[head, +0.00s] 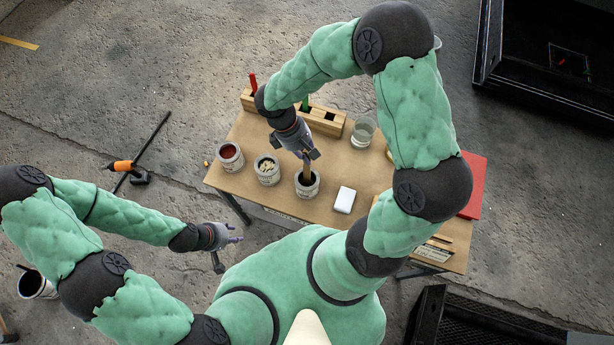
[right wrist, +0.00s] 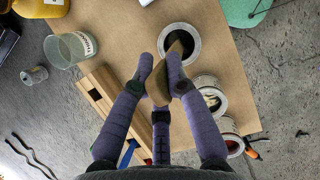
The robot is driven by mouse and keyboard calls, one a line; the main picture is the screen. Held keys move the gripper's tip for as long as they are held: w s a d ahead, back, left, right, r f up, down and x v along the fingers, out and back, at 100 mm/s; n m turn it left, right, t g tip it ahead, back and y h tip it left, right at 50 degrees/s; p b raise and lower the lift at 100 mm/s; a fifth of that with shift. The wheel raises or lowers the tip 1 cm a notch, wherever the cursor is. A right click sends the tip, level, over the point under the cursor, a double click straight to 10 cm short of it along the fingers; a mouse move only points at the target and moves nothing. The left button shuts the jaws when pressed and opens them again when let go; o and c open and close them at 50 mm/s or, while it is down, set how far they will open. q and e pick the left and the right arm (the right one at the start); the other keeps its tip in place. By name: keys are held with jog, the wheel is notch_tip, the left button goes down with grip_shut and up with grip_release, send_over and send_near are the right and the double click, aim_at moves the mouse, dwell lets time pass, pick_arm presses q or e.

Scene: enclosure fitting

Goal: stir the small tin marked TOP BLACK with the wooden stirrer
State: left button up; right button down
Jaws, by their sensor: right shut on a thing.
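A small tin with dark contents (head: 307,190) stands near the table's front edge, rightmost of three tins. Its label is too small to read. In the right wrist view this tin (right wrist: 194,41) is beyond the fingertips. My right gripper (head: 307,156) is shut on the wooden stirrer (head: 306,172), above the tin. The stirrer (right wrist: 175,47) points down into the tin's mouth; its lower end is hidden in the tin. In the right wrist view the gripper (right wrist: 163,84) has its fingers around the stirrer. My left gripper (head: 232,252) is open and empty, off the table's front left.
A tin with pale contents (head: 267,169) and a tin with red-brown contents (head: 230,156) stand to the left. A white block (head: 344,200) is close on the right. A wooden rack (head: 322,119) and a clear beaker (head: 363,132) stand behind. A red panel (head: 474,187) is at the right edge.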

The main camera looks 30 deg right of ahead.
jog(key=shift+r+p, duration=2.4)
jog(key=shift+r, duration=0.7)
jog(key=shift+r+p, duration=1.95)
jog(key=shift+r, duration=0.6)
jog(key=shift+f, duration=0.1)
